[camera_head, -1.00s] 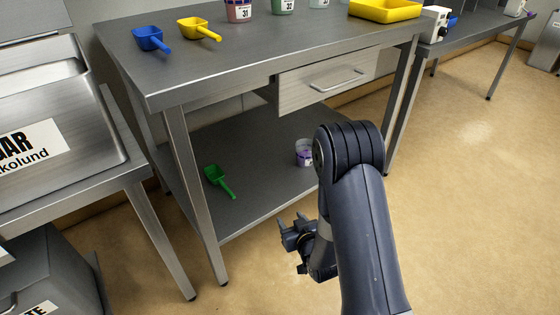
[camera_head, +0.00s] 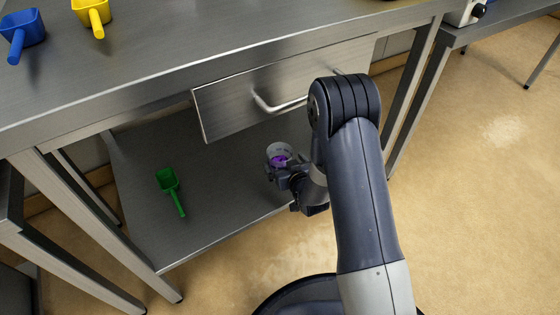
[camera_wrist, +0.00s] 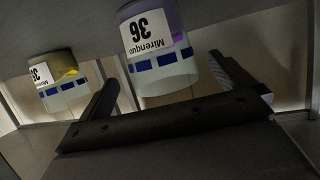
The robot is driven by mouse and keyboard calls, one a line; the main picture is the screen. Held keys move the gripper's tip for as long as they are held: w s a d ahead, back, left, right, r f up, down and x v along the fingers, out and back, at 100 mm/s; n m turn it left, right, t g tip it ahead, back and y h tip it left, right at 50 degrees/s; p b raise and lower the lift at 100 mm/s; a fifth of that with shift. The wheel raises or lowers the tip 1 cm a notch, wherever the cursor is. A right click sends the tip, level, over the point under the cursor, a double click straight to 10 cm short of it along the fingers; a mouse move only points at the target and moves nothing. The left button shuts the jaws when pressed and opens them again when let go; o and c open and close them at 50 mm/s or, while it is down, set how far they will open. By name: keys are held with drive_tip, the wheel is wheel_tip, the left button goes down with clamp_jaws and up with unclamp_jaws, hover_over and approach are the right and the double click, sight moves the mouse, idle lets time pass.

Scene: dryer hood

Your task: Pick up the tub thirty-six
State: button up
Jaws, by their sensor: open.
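A clear tub with purple contents (camera_head: 280,150) stands on the lower shelf of the steel table, partly hidden by my gripper. In the wrist view this tub (camera_wrist: 150,45) has a white label reading 36 and "Mirenquo" and a band of blue marks. My gripper (camera_head: 284,174) is at the tub's near side. In the wrist view my gripper (camera_wrist: 163,70) is open, with the tub showing between its two fingers. I cannot tell whether either finger touches it. A second tub with yellow contents (camera_wrist: 62,84) is left of the left finger; its label also appears to read 36.
A green scoop (camera_head: 170,188) lies on the lower shelf (camera_head: 225,205), left of the tub. A drawer (camera_head: 285,88) with a bar handle hangs above. Blue (camera_head: 22,34) and yellow (camera_head: 93,14) scoops are on the tabletop. Table legs bound the shelf.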

sight(280, 156)
drive_tip(key=b+x, duration=0.2)
drive_tip(key=x, duration=0.2)
drive_tip(key=shift+w+a, duration=0.2)
drive_tip(key=shift+w, duration=0.1)
drive_tip(key=shift+r, duration=0.1)
drive_tip(key=c, duration=1.1)
